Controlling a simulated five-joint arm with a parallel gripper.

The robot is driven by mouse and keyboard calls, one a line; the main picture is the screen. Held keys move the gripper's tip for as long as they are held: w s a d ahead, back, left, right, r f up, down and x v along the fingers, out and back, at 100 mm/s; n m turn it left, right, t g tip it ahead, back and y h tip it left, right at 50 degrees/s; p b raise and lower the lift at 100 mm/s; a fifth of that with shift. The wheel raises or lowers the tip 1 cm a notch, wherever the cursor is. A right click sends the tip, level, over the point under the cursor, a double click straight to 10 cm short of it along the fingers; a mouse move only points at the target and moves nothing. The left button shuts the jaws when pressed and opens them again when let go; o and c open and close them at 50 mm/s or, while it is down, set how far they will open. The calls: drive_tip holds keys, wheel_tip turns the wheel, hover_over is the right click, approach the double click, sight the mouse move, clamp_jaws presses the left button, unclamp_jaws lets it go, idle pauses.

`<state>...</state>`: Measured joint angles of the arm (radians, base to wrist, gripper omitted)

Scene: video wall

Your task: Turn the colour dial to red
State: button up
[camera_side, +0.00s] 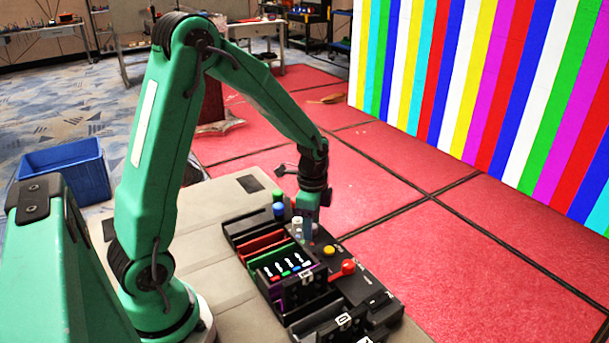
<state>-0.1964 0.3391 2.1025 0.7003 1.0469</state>
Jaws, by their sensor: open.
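A black control console (365,290) lies on the grey-beige table. My gripper (308,232) points down over its far part, with the jaws open and small in the picture. A pale rounded piece (297,221) shows just left of the jaws, and a small red spot shows beneath them. I cannot tell which part is the colour dial or where it points, as my gripper covers part of this area. I cannot tell whether the jaws touch anything. The video wall (480,90) shows vertical stripes in several colours, red among them.
A yellow button (329,250) and a red ball-topped lever (348,267) stand nearer on the console. A blue knob (278,210) and a green one (277,195) are at its far left. A slotted rack (290,275) with coloured pieces stands beside them. A blue crate (65,172) is at left.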

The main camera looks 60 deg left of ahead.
drive_tip(key=c, duration=1)
drive_tip(key=shift+o, duration=0.2)
